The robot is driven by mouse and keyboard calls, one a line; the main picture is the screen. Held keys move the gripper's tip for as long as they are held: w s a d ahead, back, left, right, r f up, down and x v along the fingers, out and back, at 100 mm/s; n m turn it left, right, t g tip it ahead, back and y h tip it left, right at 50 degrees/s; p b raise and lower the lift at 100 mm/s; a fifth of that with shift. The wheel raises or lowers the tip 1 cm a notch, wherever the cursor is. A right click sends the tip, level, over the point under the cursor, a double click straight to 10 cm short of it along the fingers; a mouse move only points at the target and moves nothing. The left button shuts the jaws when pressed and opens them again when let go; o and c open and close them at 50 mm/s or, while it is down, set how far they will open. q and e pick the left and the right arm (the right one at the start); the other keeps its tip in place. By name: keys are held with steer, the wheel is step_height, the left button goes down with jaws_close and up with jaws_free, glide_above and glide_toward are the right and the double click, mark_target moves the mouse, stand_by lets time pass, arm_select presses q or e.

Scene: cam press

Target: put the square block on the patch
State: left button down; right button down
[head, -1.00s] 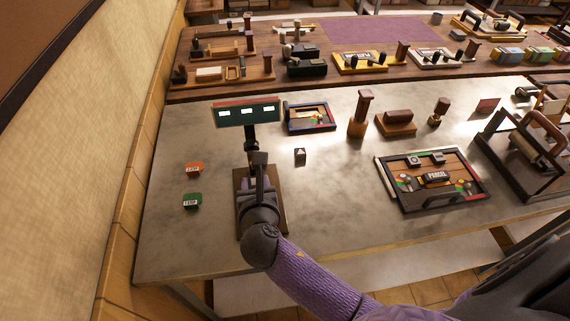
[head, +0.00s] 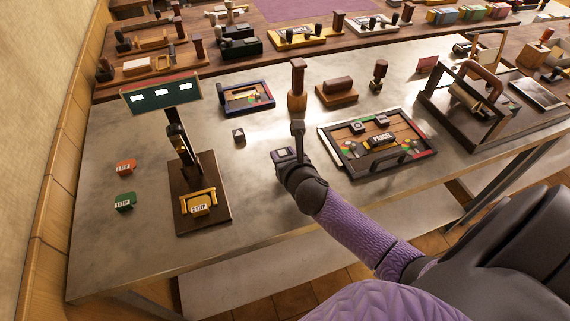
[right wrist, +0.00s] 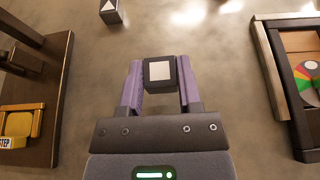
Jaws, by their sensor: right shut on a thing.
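The square block, black with a white square on its top, is between the fingers of my right gripper (right wrist: 160,82) in the right wrist view (right wrist: 160,71). In the head view my right gripper (head: 298,130) is over the grey table, between the lever press (head: 183,185) and the framed PARCEL tray (head: 345,168). The block shows there as a small dark shape (head: 298,123). I cannot tell for certain which surface is the patch. A black block with a white triangle (head: 239,135) stands on the table, also in the right wrist view (right wrist: 110,11). My left gripper is out of view.
A yellow 2 STEP piece (head: 199,204) lies on the press base. Orange (head: 125,167) and green (head: 124,201) tags are at left. A handled stamp (head: 297,86) stands behind my gripper; a roller frame (head: 475,100) stands right. Bare table surrounds the triangle block.

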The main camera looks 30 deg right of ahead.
step_height(320, 180, down, 4)
steer(key=shift+r+b, duration=0.2)
steer(key=shift+b, duration=0.7)
steer(key=shift+r, duration=0.2)
steer(key=c, duration=0.7)
jaws_free()
steer(key=shift+f, duration=0.15)
steer(key=o, duration=0.4)
steer(key=shift+s+a+r+p, duration=0.1)
steer(key=shift+r+p, duration=0.2)
steer(key=shift+p, duration=0.05)
steer(key=p+v, duration=0.3)
steer(key=v, duration=0.8)
steer(key=shift+s, duration=0.1)
steer(key=shift+s+a, duration=0.1)
steer(key=shift+s, duration=0.2)
